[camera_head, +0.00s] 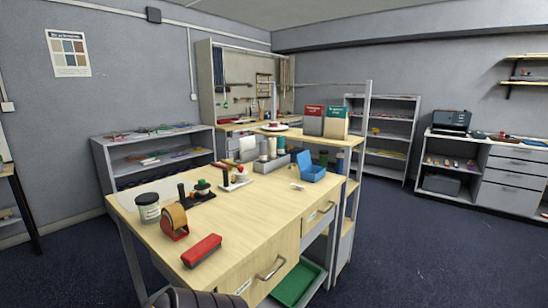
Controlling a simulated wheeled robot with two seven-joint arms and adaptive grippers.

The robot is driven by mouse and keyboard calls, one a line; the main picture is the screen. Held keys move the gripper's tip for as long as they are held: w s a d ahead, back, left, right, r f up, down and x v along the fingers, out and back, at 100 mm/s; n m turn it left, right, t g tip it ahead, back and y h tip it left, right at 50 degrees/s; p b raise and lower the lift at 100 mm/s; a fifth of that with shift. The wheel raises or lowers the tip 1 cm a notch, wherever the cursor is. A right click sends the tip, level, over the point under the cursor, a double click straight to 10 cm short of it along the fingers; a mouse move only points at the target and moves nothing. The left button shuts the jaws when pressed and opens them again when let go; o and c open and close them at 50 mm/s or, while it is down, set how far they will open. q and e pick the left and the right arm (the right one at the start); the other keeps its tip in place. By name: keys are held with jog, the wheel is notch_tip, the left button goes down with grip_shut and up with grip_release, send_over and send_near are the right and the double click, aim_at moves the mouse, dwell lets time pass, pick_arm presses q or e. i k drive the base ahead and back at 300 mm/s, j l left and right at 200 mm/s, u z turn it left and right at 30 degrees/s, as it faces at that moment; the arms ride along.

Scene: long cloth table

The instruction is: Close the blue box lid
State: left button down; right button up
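The small blue box (313,175) stands on the wooden workbench, right of its middle and near the far edge. Its blue lid (304,160) is raised, tilted up at the back left side of the box, so the box is open. What is inside is too small to tell. Neither of my grippers can be made out in the head view, so their state and place relative to the box are hidden.
The workbench (250,215) has a grey tray (272,164) with several spools left of the box. A tape dispenser (174,222), a red block-like tool (201,251) and a jar (148,208) stand at the front left. The tabletop before the box is mostly clear.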

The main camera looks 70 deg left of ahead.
aim_at(304, 160)
jog(key=i+j+u, duration=0.1)
jog(key=i+u, duration=0.65)
jog(key=k, duration=0.1)
